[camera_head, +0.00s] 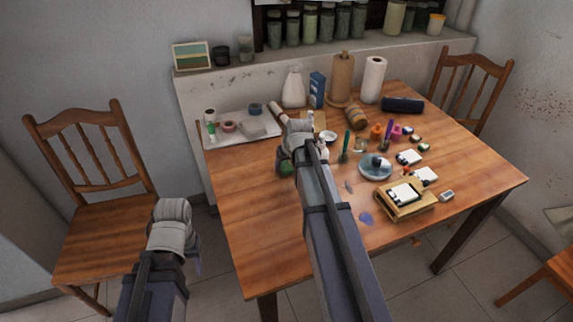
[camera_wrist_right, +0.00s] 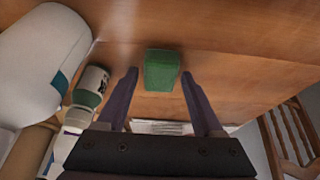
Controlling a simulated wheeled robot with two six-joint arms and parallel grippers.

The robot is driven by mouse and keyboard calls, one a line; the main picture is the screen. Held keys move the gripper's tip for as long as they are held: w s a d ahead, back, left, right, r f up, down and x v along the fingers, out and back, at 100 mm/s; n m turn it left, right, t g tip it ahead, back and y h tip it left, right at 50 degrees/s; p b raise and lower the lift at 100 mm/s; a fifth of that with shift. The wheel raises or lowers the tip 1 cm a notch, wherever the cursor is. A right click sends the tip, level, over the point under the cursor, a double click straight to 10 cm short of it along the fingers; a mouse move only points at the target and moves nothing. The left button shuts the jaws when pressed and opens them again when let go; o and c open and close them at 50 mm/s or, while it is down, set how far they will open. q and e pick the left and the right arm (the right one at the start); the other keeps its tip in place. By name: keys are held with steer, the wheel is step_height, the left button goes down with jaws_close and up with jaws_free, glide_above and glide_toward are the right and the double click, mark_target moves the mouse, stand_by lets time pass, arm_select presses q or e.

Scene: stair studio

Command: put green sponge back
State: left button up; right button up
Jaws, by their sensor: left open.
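The green sponge (camera_wrist_right: 162,70) is a small green block, seen on the wooden table in the right wrist view. My right gripper (camera_wrist_right: 159,75) is open, with a fingertip on each side of the sponge and a visible gap on both sides. In the head view a green patch, likely the sponge (camera_head: 286,168), shows beside my right wrist, which hides most of it and the right fingers. My left gripper (camera_head: 196,264) is low at the left, off the table near the chair, open and apart from everything; its fingers are mostly hidden.
A pale tray (camera_head: 240,136) with tape rolls and a green-labelled bottle lies at the table's back left. A white bottle (camera_head: 293,88), paper rolls, a blue plate (camera_head: 376,172) and a wooden box (camera_head: 405,207) crowd the back and right. The table's front left is clear.

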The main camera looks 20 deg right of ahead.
steer(key=shift+o, duration=0.4)
steer(key=shift+r, duration=0.15)
steer(key=shift+r+p, duration=0.2)
steer(key=shift+p, duration=0.15)
steer(key=p+v, duration=1)
steer(key=v, duration=0.1)
steer(key=shift+s+r+p, duration=0.15)
steer(key=shift+r+p, duration=0.2)
steer(key=s+a+n+g, duration=0.2)
steer(key=s+a, duration=0.7)
steer(key=a, duration=0.4)
steer(key=s+a+f+n+g+h, duration=0.1)
steer(key=s+a+n+g, duration=0.1)
steer(key=s+a, duration=0.7)
steer(key=a+g, duration=0.1)
steer(key=a, duration=0.3)
steer(key=shift+s+f, duration=0.25)
steer(key=shift+f, duration=0.05)
